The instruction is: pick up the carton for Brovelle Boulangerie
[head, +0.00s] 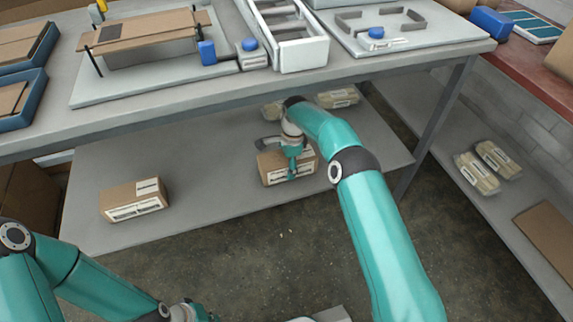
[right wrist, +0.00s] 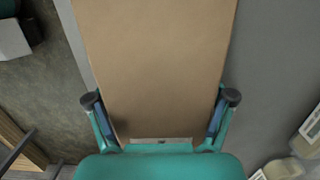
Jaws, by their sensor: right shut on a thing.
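A brown carton with a white label (head: 269,166) is on the lower shelf under the bench, right of centre in the head view. My right gripper (head: 294,172) reaches down over it and is shut on it. In the right wrist view the carton (right wrist: 155,60) fills the space between the two fingers, which press its sides. Another labelled brown carton (head: 130,198) sits apart at the left of the shelf. The print on both labels is too small to read. My left gripper (head: 196,312) shows only partly at the bottom edge, and its fingers are unclear.
The bench top (head: 150,122) overhangs the lower shelf (head: 215,195). A bench leg (head: 440,115) stands right of my right arm. Wrapped packs (head: 338,98) lie behind the gripped carton. More packs (head: 478,172) lie on the right-hand shelf. The shelf between the cartons is clear.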

